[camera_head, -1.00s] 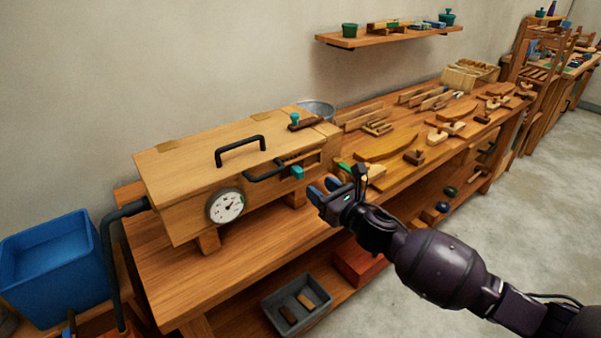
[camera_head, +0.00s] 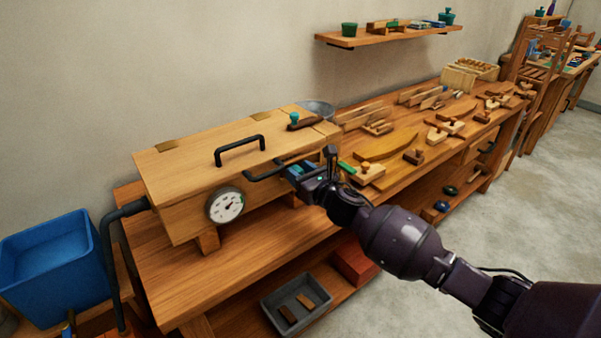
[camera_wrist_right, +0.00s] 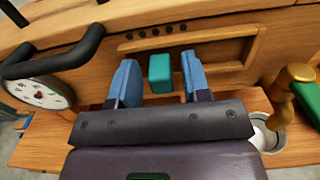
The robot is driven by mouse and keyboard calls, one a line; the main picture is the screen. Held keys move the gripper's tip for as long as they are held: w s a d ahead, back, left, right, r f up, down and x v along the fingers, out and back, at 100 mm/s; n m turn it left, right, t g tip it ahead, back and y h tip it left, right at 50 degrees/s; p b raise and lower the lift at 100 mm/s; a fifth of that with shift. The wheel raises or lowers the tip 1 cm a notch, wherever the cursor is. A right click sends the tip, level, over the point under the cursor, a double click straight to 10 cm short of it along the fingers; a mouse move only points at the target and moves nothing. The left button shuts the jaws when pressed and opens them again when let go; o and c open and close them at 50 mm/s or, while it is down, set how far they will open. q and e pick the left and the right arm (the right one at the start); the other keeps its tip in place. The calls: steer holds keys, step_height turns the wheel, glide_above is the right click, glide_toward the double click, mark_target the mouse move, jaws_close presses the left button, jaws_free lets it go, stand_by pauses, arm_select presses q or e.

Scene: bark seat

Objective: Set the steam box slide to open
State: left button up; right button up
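The wooden steam box (camera_head: 175,180) stands on the left part of the bench, with a black handle on its lid and a round dial on its front. Its slide shows in the right wrist view as a teal block (camera_wrist_right: 160,73) in a recessed slot of the box front, below a row of small dark holes. My right gripper (camera_head: 297,170) is at the box front and hides the block in the head view. In the right wrist view its blue fingers (camera_wrist_right: 158,80) are open, one on each side of the block, with narrow gaps. My left gripper is out of view.
A black bar handle (camera_wrist_right: 55,58) juts from the box front, left of the fingers. A wooden knob (camera_wrist_right: 288,85) and a green piece (camera_wrist_right: 305,95) are to the right. Wooden parts crowd the right bench; a blue bin (camera_head: 55,265) stands at left.

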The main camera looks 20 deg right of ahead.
jaws_close()
steer(key=d, duration=0.1)
steer(key=w+d, duration=0.1)
steer(key=d, duration=0.3)
steer(key=shift+w+b, duration=0.4)
steer(key=shift+d, duration=0.1)
steer(key=shift+o, duration=0.8)
jaws_free()
steer(key=shift+d, duration=0.1)
steer(key=shift+s, duration=0.1)
